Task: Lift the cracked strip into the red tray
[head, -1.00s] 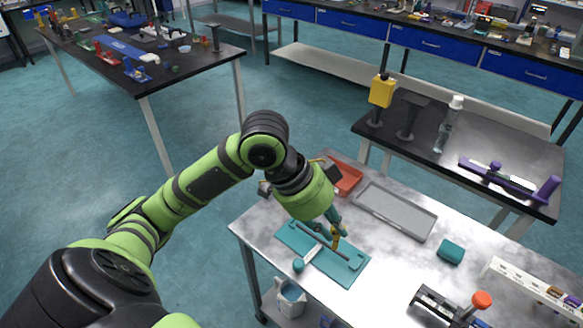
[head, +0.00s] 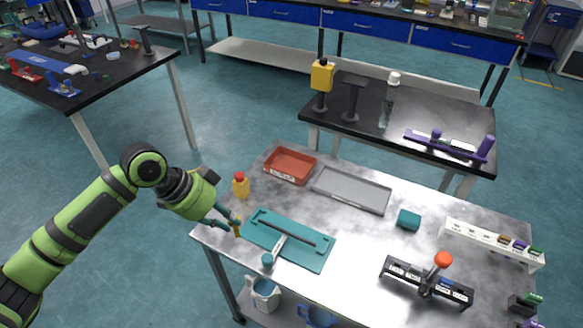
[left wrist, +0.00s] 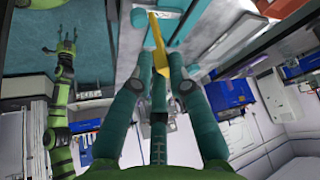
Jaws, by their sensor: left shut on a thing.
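My left gripper (head: 234,224) is shut on a narrow yellow strip (left wrist: 158,45), which sticks out past the fingertips in the left wrist view. In the head view the strip (head: 238,229) is small, just off the left end of the teal board; I cannot make out a crack. The red tray (head: 290,178) lies at the back left of the metal table, apart from the gripper. In the left wrist view another green arm of mine shows, and its gripper (left wrist: 66,46) looks open and empty.
The teal board (head: 318,262) has a long dark bar and a white-handled tool on it. A yellow bottle (head: 241,187) with a red cap stands between gripper and tray. A grey tray (head: 385,205), a teal block (head: 408,220) and racks (head: 490,243) are farther right.

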